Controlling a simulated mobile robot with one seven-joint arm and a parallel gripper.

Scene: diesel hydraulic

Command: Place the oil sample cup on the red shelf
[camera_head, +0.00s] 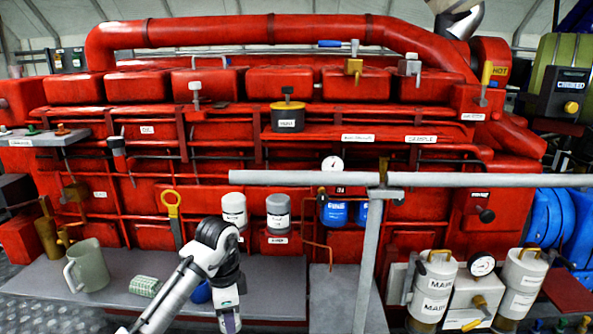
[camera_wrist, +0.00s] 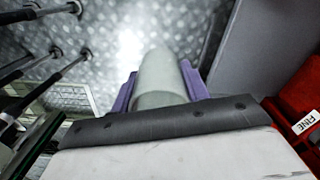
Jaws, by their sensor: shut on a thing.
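My gripper (camera_head: 229,308) points down at the bottom of the head view, in front of the grey bench. Its purple fingers are shut on a pale grey-green cylindrical cup, which I take to be the oil sample cup (camera_head: 230,323). In the wrist view the cup (camera_wrist: 160,78) lies between the two fingers (camera_wrist: 161,92). Its far end points away from the palm. The red shelf (camera_head: 310,137) runs across the engine front, above and to the right of my gripper, with white labels on its edge, one seemingly reading SAMPLE.
A dark can with a yellow band (camera_head: 287,118) stands on the shelf's left part; its right part looks clear. A grey pipe rail (camera_head: 300,178) crosses below the shelf, with an upright post (camera_head: 369,260). A grey-green jug (camera_head: 88,266) stands on the bench (camera_head: 130,262).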

